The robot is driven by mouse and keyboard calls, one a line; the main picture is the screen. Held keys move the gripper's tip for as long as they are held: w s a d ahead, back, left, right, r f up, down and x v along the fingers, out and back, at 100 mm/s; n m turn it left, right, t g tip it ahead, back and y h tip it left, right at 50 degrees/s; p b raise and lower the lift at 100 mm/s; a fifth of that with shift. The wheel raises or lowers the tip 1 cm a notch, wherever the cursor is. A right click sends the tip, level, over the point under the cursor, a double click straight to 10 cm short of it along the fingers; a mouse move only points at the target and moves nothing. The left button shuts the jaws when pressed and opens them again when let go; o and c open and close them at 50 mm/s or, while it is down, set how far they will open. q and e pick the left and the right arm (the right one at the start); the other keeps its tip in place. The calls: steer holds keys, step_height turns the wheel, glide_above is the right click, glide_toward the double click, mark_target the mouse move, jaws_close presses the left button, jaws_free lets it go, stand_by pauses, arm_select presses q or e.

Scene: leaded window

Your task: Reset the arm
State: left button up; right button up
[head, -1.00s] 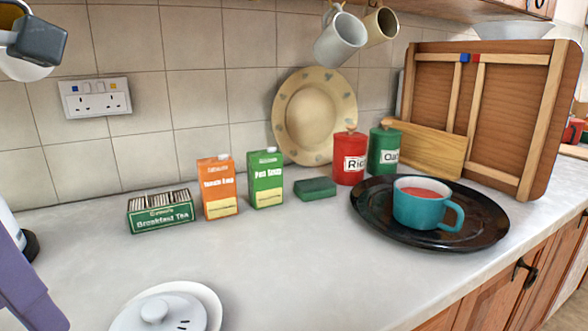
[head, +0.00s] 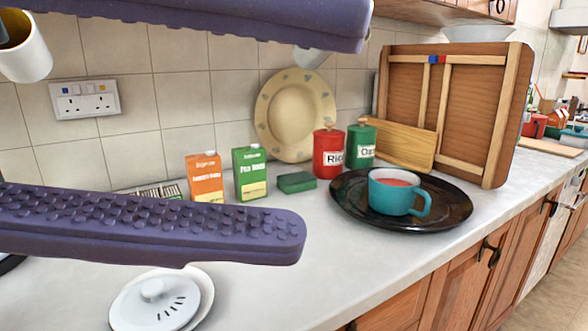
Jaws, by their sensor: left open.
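My left gripper (head: 333,130) reaches in from the left, close to the camera. Its two purple fingers are wide apart, one along the top edge and one studded finger across the lower left. Nothing is between them in its grip. The lower finger hides most of the tea box (head: 160,191). The upper finger hides most of the hanging mugs. My right gripper is not in view.
A teal mug (head: 391,197) of red liquid stands on a black tray (head: 455,213). An orange carton (head: 205,178), green carton (head: 250,173), green sponge (head: 296,182), red canister (head: 328,155) and green canister (head: 361,146) stand along the wall. The front middle counter (head: 300,285) is clear.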

arm_select(q)
steer(key=w+a+r+n+t+y, duration=0.2)
steer(key=w+a+r+n+t, duration=0.2)
steer(key=w+a+n+t, duration=0.7)
steer(key=w+a+f+n+t+y, duration=0.1)
steer(key=a+f+n+t+y, duration=0.4)
steer(key=n+y, duration=0.55)
steer(key=s+a+f+n+g+y, duration=0.5)
steer(key=a+f+n+g+y, duration=0.15)
steer(key=a+f, duration=0.6)
steer(key=s+a+f+n+g+y, duration=0.1)
steer(key=s+a+f+g+y, duration=0.15)
steer(key=s+f+g, duration=0.75)
steer(key=s+d+n+t+h+p, duration=0.1)
steer(key=s+d+n+h, duration=0.15)
steer(key=d, duration=0.55)
steer(key=s+d+n+t+h, duration=0.1)
steer(key=s+d+n+h, duration=0.2)
steer(key=d, duration=0.4)
step_height(320, 180, up, 45)
steer(key=w+p, duration=0.1)
steer(key=p, duration=4.5)
steer(key=shift+w+f+n, duration=0.15)
steer(key=shift+w+n, duration=0.05)
steer(key=shift+n, duration=0.15)
